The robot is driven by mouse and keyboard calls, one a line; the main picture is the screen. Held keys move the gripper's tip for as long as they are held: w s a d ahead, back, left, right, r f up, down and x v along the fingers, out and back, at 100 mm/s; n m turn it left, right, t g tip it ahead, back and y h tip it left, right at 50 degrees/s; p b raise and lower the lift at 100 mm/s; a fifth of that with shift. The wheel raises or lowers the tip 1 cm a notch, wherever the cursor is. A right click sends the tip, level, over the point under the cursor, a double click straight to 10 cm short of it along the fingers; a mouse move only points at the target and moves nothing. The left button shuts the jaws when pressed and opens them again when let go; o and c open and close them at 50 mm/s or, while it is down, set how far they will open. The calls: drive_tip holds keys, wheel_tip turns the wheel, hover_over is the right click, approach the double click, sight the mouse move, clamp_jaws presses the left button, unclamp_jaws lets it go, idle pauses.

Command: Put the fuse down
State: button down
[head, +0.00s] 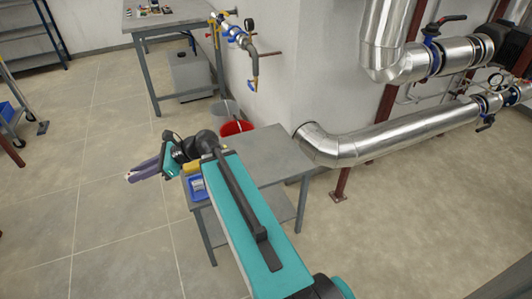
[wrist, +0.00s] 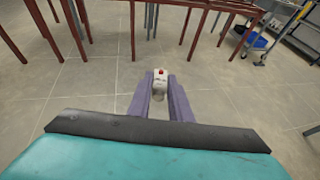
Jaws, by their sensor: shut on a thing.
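The fuse (wrist: 159,79) is a small white piece with a red spot on top. In the wrist view it sits between the tips of my two purple fingers. My gripper (wrist: 159,88) is shut on it and holds it out over the tiled floor. In the head view my gripper (head: 130,177) reaches left, past the left edge of the grey table (head: 265,150). The fuse is too small to make out clearly there.
A blue tray (head: 197,187) and a yellow item (head: 192,168) are at the table's left end, partly behind my arm. Silver pipes (head: 390,135) run along the right. Red-brown frames (wrist: 190,8) stand ahead in the wrist view.

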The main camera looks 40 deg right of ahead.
drive_tip(key=d+f+m+t+h+b, duration=0.1)
drive_tip(key=d+f+b, duration=0.2)
drive_tip(key=d, duration=0.4)
drive_tip(key=d+f+m+t+h+b, duration=0.1)
drive_tip(key=d+f+m+b, duration=0.15)
drive_tip(key=d, duration=0.45)
drive_tip(key=s+d+f+m+t+h+b, duration=0.1)
drive_tip(key=s+d+f+m+h+b, duration=0.1)
drive_tip(key=d, duration=1)
drive_tip(key=s+d+f+m+t+h+b, duration=0.1)
drive_tip(key=s+d+f+h+b, duration=0.3)
drive_tip(key=s+d, duration=0.5)
drive_tip(key=s+d+f+m+t+h+b, duration=0.1)
drive_tip(key=s+d+f+m+b, duration=0.3)
drive_tip(key=d, duration=1)
drive_tip(key=shift+s+d+f+t+h+b, duration=0.15)
drive_tip(key=shift+s+f+h+b, duration=0.2)
drive_tip(key=shift+f+b, duration=0.25)
drive_tip(key=shift+s+d+f+t+h+b, duration=0.1)
drive_tip(key=shift+s+f+h+b, duration=0.25)
drive_tip(key=shift+f, duration=0.4)
drive_tip(key=shift+s+d+f+t+h+b, duration=0.1)
drive_tip(key=shift+s+d+f+h+b, duration=0.1)
drive_tip(key=shift+s+f+b, duration=0.3)
drive_tip(key=shift+w+f, duration=0.1)
drive_tip(key=shift+w, duration=0.1)
drive_tip(key=b, duration=0.3)
hover_over(268, 154)
drive_tip(key=shift+f, duration=0.75)
drive_tip(key=shift+f, duration=0.1)
